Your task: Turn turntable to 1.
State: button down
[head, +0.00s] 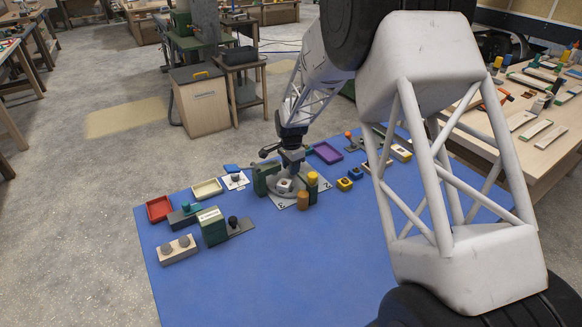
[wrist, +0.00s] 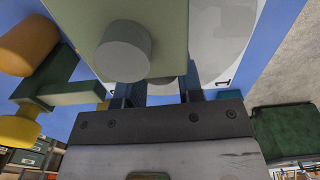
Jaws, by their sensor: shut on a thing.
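A "3" shows on the card's near corner in the head view, and a "1" (wrist: 223,83) right of my fingers in the wrist view. My gripper (head: 290,168) points down over the turntable's middle. In the wrist view my gripper (wrist: 160,92) is shut on a grey part of the turntable, mostly hidden behind a pale green plate with a grey knob (wrist: 123,51). Which way the turntable points is unclear.
A green block with a black knob (head: 233,223) is at the left. A purple tray (head: 327,152) lies behind. The front of the blue mat (head: 290,280) is clear.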

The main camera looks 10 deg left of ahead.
jog(key=shift+n, duration=2.5)
jog(key=c, duration=0.8)
grip_release()
jog(key=shift+o, duration=0.2)
jog(key=shift+r, duration=0.15)
jog(key=shift+r, duration=3.8)
